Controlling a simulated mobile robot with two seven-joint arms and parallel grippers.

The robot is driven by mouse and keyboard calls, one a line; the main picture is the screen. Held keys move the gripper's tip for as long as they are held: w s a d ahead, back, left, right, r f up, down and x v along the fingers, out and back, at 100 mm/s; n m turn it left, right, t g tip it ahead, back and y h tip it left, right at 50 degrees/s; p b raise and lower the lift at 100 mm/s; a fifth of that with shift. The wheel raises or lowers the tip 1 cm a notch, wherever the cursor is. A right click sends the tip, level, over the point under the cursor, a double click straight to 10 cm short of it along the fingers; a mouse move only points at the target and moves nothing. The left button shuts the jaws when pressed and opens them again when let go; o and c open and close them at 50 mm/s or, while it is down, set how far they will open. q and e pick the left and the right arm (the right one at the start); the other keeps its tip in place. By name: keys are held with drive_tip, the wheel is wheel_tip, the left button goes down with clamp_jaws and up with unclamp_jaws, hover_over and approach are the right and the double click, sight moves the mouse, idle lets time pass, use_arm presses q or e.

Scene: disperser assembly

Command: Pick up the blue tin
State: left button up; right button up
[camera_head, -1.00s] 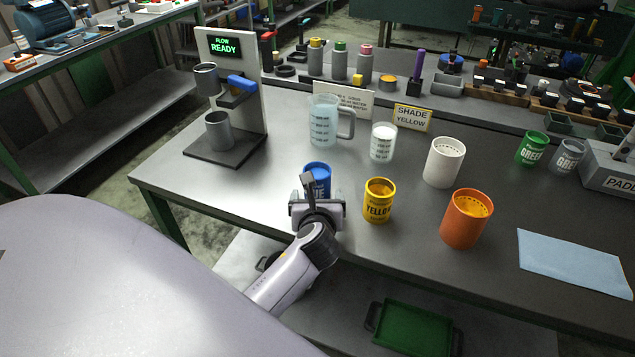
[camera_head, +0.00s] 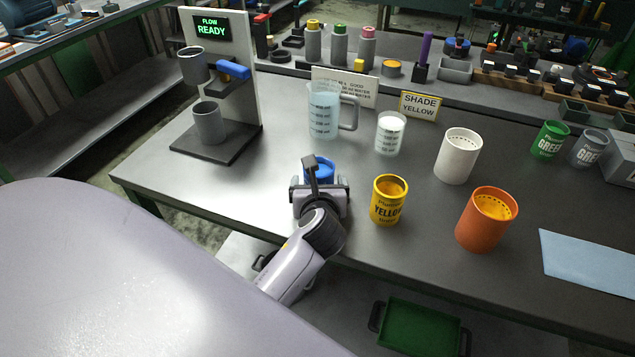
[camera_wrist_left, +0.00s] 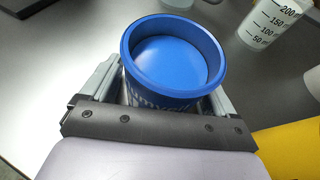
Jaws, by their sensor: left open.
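The blue tin (camera_head: 320,169) stands upright on the metal table near its front edge, mostly hidden behind my left gripper (camera_head: 318,186) in the head view. In the left wrist view the blue tin (camera_wrist_left: 174,58) shows its round rim and blue inside. The left gripper (camera_wrist_left: 160,95) is open, with one finger on each side of the tin. I cannot tell whether either finger touches it. My right gripper is not in view.
The yellow tin (camera_head: 388,200) stands close to the right of my left gripper. An orange tin (camera_head: 486,219), a white cup (camera_head: 457,156), a small beaker (camera_head: 390,133) and a measuring jug (camera_head: 324,110) stand around. A dispenser stand (camera_head: 215,133) is at the left. The table between stand and gripper is clear.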

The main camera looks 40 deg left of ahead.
use_arm(q)
drive_tip(key=shift+s, duration=0.1)
drive_tip(key=c, duration=1.2)
drive_tip(key=shift+r, duration=0.1)
drive_tip(key=shift+r, duration=0.2)
